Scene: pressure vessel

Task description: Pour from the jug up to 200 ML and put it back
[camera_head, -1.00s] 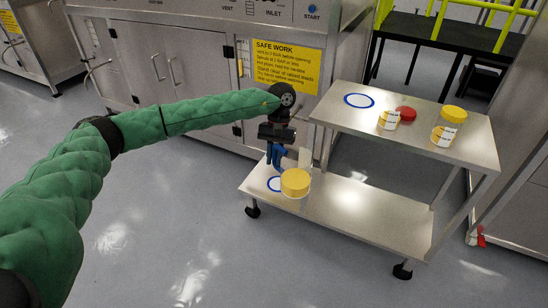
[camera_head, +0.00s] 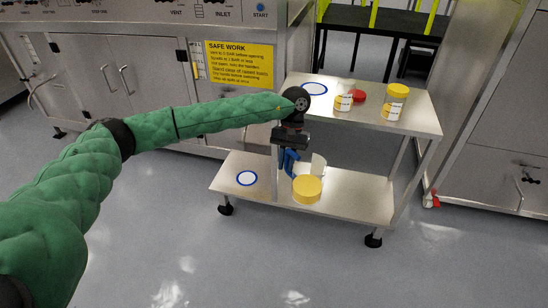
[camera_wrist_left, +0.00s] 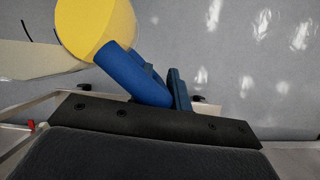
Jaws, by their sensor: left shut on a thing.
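The jug (camera_head: 308,190), with a round yellow part on it, is at my left gripper (camera_head: 290,163), over the lower shelf of the steel cart. A pale, translucent piece sticks up behind the yellow part. My left gripper is shut on the jug at its blue handle. The wrist view shows the jug's yellow round (camera_wrist_left: 92,28) beside a blue bar at the fingers. I cannot tell whether the jug touches the shelf. A small labelled container (camera_head: 344,103) stands on the top shelf. My right gripper is not in view.
The cart's top shelf (camera_head: 420,118) also bears a yellow-lidded jar (camera_head: 394,103), a red round thing (camera_head: 359,96) and a blue ring mark (camera_head: 314,89). Another blue ring mark (camera_head: 247,178) is bare on the lower shelf. Steel cabinets (camera_head: 100,65) stand behind.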

